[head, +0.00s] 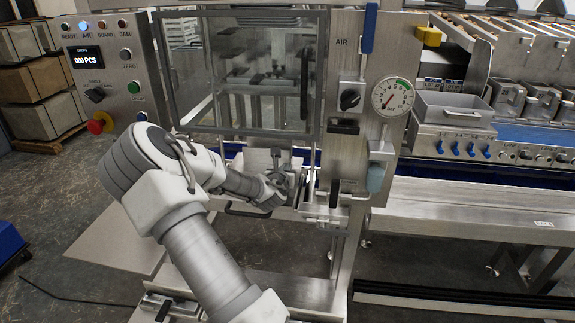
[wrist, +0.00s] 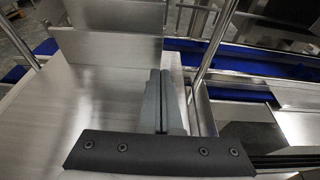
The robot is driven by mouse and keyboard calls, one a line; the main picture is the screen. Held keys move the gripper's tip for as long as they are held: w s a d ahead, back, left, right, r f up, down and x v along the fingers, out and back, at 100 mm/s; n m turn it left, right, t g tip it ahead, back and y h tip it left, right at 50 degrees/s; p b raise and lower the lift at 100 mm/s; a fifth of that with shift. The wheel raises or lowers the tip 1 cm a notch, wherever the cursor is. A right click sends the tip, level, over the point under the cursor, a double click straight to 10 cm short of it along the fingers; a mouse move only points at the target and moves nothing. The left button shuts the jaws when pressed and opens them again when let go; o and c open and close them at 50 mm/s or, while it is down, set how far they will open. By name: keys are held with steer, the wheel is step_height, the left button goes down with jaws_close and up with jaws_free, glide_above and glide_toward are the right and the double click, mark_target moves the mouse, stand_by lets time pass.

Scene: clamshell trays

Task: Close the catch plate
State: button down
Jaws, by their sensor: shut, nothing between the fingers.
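My gripper (head: 282,180) is at the opening below the machine's clear guard. In the wrist view its dark fingers (wrist: 160,76) are together, with nothing between them. A bare metal plate (wrist: 108,48) stands raised beyond the fingertips, upper left; it may be the catch plate, but I cannot tell for sure. A flat steel surface (wrist: 75,100) lies below and left of the fingers. In the head view my arm and gripper cover much of this area, and I cannot tell whether the fingers touch metal.
The framed clear guard (head: 245,75) hangs above my gripper. The control panel (head: 105,75) with its red button (head: 100,122) is at left. A pressure gauge (head: 392,96) and a black vertical handle (head: 334,194) are to the right. A steel bench (head: 480,205) extends right.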

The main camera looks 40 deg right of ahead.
mark_target(289, 159)
steer(key=shift+w+d, duration=1.15)
steer(key=shift+d, duration=0.25)
steer(key=shift+w, duration=0.1)
steer(key=w+d+b, duration=0.2)
steer(key=w+d, duration=0.9)
steer(key=d, duration=0.2)
steer(key=shift+w+d+r, duration=0.2)
steer(key=shift+d+r, duration=0.05)
steer(key=shift+d, duration=0.05)
steer(key=shift+r, duration=0.25)
steer(key=shift+f, duration=0.1)
